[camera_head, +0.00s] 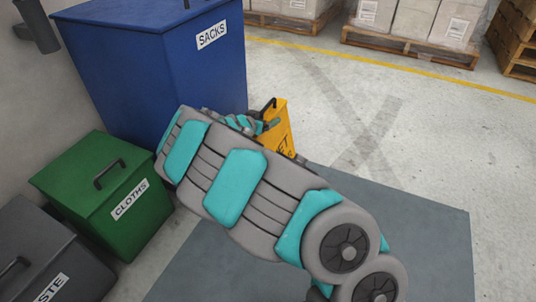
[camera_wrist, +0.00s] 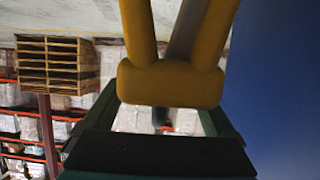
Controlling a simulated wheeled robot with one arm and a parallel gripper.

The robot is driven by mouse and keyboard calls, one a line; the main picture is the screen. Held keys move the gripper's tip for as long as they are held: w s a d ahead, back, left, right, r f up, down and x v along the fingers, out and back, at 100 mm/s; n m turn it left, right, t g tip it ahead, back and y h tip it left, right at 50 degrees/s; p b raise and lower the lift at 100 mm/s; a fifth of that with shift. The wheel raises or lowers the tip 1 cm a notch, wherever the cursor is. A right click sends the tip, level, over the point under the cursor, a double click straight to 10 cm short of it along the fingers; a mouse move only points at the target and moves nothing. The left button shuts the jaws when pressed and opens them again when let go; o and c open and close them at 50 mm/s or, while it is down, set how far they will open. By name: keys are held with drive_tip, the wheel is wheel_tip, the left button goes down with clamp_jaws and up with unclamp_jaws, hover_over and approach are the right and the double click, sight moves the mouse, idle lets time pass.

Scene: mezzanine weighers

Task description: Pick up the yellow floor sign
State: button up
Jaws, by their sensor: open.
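The yellow floor sign (camera_head: 278,130) stands beside the blue bin, with a dark handle at its top and dark lettering on its face. My arm hides much of its lower part. In the wrist view the yellow sign (camera_wrist: 170,84) is close up, in front of and between the green fingers. My gripper (camera_head: 263,124) is open at the upper part of the sign, and it also shows in the wrist view (camera_wrist: 165,108). I cannot tell whether the fingers touch the sign.
A blue SACKS bin (camera_head: 160,75) stands close left of the sign. A green CLOTHS bin (camera_head: 110,190) and a dark grey bin (camera_head: 45,255) stand at the left. A grey floor mat (camera_head: 425,240) lies at the right. Pallets with boxes (camera_head: 415,20) stand behind a yellow line; floor between is clear.

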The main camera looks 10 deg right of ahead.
drive_tip(key=shift+x, duration=1.35)
clamp_jaws()
